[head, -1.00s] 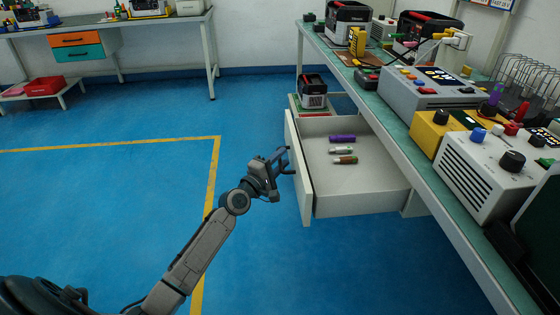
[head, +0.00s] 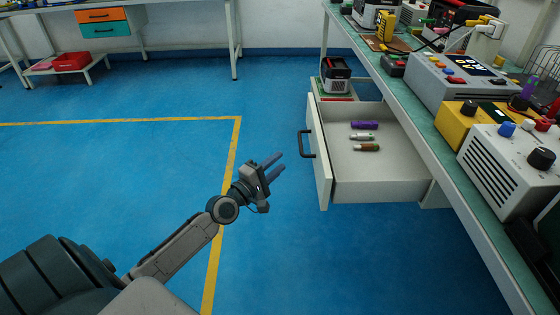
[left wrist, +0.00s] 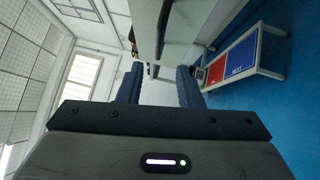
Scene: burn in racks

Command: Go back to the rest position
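My left gripper (head: 272,168) is in the middle of the head view, over the blue floor. Its two fingers are apart with nothing between them. It is to the left of the open drawer's dark handle (head: 306,144) and clear of it. In the left wrist view the two dark fingers (left wrist: 158,85) also stand apart and empty. My right gripper is not in view.
The open drawer (head: 350,190) juts out from under the right workbench (head: 420,125). It holds a purple cylinder (head: 364,125) and two other small cylinders. Instruments such as a grey box (head: 455,90) stand on the bench. The floor (head: 120,170) at left is clear.

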